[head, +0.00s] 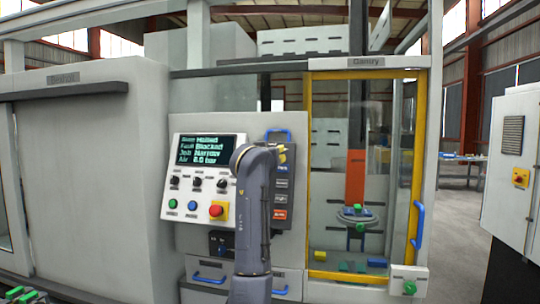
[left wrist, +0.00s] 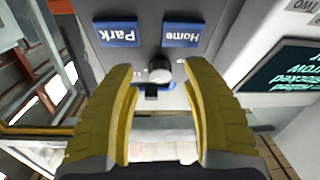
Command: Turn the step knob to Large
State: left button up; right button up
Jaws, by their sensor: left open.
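The control panel (head: 184,225) stands in the middle of the head view, with a row of small black knobs (head: 197,182) below its screen (head: 208,147). Their labels are too small to read, so I cannot tell which is the step knob. My left gripper (left wrist: 158,74) is open, with its two yellow fingers apart. Contact is not visible. My left arm hides part of the panel in the head view. My right gripper is out of view.
A red stop button (head: 216,210) on a yellow plate, a green button (head: 172,204) and a blue button (head: 192,206) sit on the panel. A yellow-framed door (head: 307,170) with a blue handle (head: 420,222) is to the right. A grey cabinet (head: 100,180) fills the left.

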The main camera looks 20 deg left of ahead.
pick_arm(q)
jog(key=shift+w+a, duration=0.1)
jog(key=shift+w, duration=0.35)
jog(key=shift+c, duration=0.3)
grip_shut()
jog(key=shift+s+r, duration=0.1)
jog(key=shift+r, duration=0.05)
